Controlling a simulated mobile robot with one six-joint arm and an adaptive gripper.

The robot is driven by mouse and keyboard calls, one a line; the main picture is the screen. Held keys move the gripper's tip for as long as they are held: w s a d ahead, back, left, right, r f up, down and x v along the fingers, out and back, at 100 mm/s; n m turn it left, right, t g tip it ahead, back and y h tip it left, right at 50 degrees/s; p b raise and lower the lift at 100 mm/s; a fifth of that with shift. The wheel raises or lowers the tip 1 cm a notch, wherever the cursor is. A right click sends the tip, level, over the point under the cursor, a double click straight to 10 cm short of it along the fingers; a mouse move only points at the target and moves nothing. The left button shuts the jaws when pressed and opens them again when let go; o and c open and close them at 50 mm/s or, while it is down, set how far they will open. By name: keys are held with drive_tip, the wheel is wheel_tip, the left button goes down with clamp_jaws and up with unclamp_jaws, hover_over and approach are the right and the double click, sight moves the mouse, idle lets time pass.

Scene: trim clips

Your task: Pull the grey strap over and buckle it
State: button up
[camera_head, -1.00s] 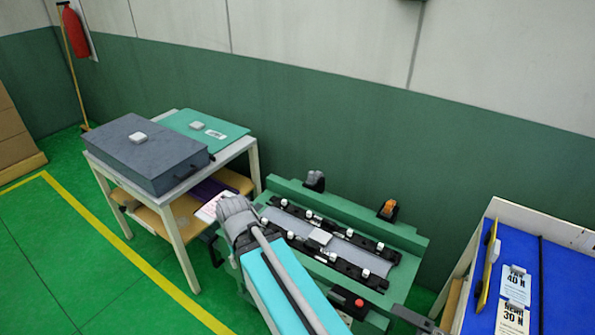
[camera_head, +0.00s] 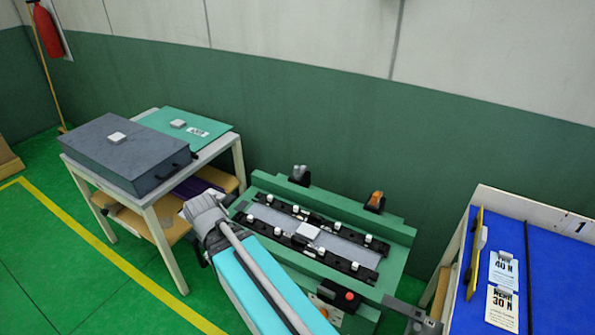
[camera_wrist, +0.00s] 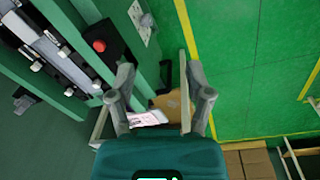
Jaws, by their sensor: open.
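The green fixture (camera_head: 402,232) stands in the middle of the head view, with a grey panel (camera_head: 345,246) lying between black clip rails. On its back rail sit a small grey piece (camera_head: 300,174) and an orange one (camera_head: 375,201). Either may belong to a strap; I cannot make out a grey strap or its buckle clearly. In the wrist view my gripper (camera_wrist: 159,75) is open, with nothing between its fingers. It points past the fixture's edge, near the red button (camera_wrist: 99,46), toward the floor and a low shelf. I cannot make out its fingertips in the head view.
A white table (camera_head: 170,243) at left carries a dark grey case (camera_head: 125,165) and a green board (camera_head: 190,120). A blue-topped bench (camera_head: 560,270) with labels stands at right. My arm crosses the fixture's front left. Open green floor lies at lower left.

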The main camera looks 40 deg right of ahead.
drive_tip(key=w+d+f+n+h+b, duration=0.2)
drive_tip(key=w+d+b, duration=0.2)
drive_tip(key=d, duration=0.2)
drive_tip(key=w+d+f+n+t+h+b, duration=0.1)
drive_tip(key=w+d+f+n+h+b, duration=0.1)
drive_tip(key=d, duration=0.4)
drive_tip(key=w+d+f+n+t+h+b, duration=0.1)
drive_tip(key=w+d+f+n+h+b, duration=0.2)
drive_tip(key=w+d+f+b, duration=0.1)
drive_tip(key=shift+w+d+f+b, duration=0.2)
drive_tip(key=shift+w+d+b, duration=0.75)
drive_tip(key=shift+b, duration=0.25)
drive_tip(key=w+d+f+n+t+h+b, duration=0.2)
drive_tip(key=w+d+n+h+b, duration=0.35)
drive_tip(key=d+b, duration=0.35)
drive_tip(key=n+t+h+b, duration=0.2)
drive_tip(key=n+h+b, duration=0.1)
drive_tip(key=n+b, duration=0.5)
approach(295, 170)
drive_tip(key=shift+s+a+f+n+p, duration=0.1)
drive_tip(key=shift+s+a+n+p, duration=0.2)
drive_tip(key=shift+a, duration=0.25)
drive_tip(key=shift+s+a+f+n+p, duration=0.1)
drive_tip(key=shift+s+a+n+p, duration=0.1)
drive_tip(key=shift+a+n, duration=0.3)
drive_tip(key=shift+a+r, duration=0.1)
drive_tip(key=x, duration=1.4)
drive_tip(key=shift+w+a+r, duration=0.1)
drive_tip(key=shift+w+r, duration=0.05)
drive_tip(key=shift+c, duration=0.3)
